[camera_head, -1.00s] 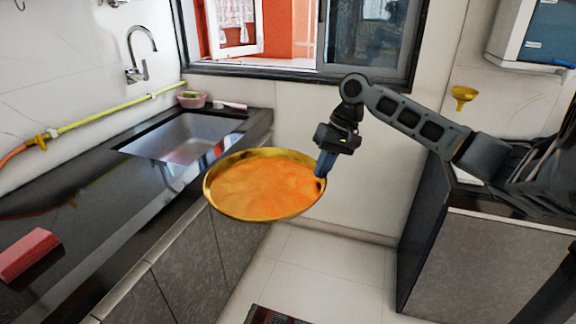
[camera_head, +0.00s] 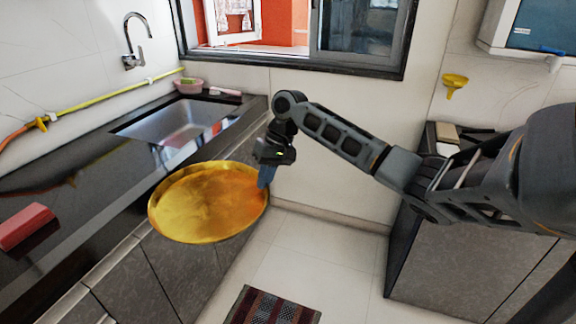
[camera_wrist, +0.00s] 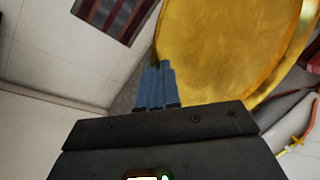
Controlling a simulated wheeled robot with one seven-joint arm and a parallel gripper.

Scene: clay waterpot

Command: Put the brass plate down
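The brass plate (camera_head: 205,203) is a round, shiny golden dish with a low rim. In the head view it is in the air, partly over the front edge of the dark counter (camera_head: 88,222) and partly over the floor. My gripper (camera_head: 265,178) is shut on the plate's right rim, with its blue fingers at the edge. In the wrist view the blue fingers (camera_wrist: 156,82) meet the rim of the plate (camera_wrist: 225,45), which fills the upper right. Whether the plate touches the counter edge cannot be told.
The black counter between block and sink looks clear. A patterned mat (camera_head: 272,306) lies on the floor.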

